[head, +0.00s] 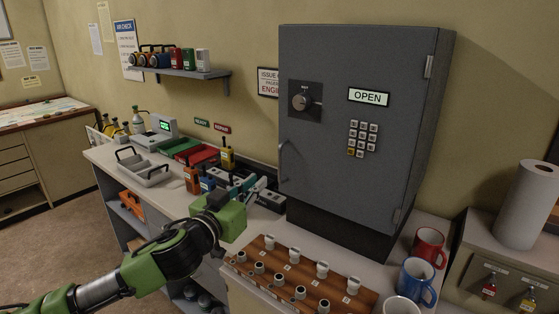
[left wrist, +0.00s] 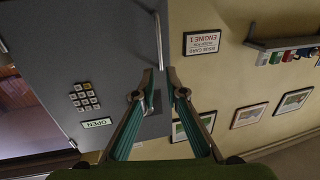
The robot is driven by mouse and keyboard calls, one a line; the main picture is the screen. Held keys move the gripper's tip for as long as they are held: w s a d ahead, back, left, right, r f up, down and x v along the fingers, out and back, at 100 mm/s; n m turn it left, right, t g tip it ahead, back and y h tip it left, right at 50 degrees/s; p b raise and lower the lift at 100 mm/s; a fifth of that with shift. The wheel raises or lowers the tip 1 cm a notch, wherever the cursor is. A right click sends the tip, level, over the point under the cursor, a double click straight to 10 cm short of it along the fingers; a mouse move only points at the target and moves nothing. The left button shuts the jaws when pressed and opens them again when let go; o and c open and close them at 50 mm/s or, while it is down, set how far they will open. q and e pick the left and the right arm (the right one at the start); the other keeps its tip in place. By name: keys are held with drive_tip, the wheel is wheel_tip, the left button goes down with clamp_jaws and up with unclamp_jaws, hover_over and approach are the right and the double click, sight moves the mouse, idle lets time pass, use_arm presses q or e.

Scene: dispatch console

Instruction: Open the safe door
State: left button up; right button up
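The grey safe (head: 345,190) stands on the counter, its door looking shut in its frame. Its front has a dial (head: 301,102), a keypad (head: 363,138) and a green-white OPEN sign (head: 368,97). A slim bar handle (head: 283,160) is at the door's left edge. My left gripper (head: 264,184) is in front of and below the handle, fingers pointing toward the safe. In the left wrist view, which is turned over, the two fingertips (left wrist: 160,72) are apart, with the handle (left wrist: 158,38) just beyond the gap; contact cannot be told. My right gripper is not in view.
A wooden rack of knobs (head: 300,278) lies in front of the safe, with red (head: 428,247) and blue (head: 416,284) mugs at right. Radios (head: 192,178) and trays (head: 145,169) fill the counter at left. A wall shelf (head: 185,73) is above.

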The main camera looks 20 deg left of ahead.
sight(279, 161)
use_arm(q)
drive_tip(key=w+p, duration=0.1)
drive_tip(key=w, duration=0.3)
drive_tip(key=w+d+p, duration=0.1)
drive_tip(key=w, duration=0.3)
drive_tip(key=w+d+p, duration=0.1)
drive_tip(key=w+p, duration=0.1)
drive_tip(key=w, duration=0.2)
drive_tip(key=shift+w+r, duration=0.25)
drive_tip(key=shift+r, duration=0.05)
drive_tip(key=shift+w, duration=0.55)
drive_tip(key=shift+f, duration=0.1)
clamp_jaws()
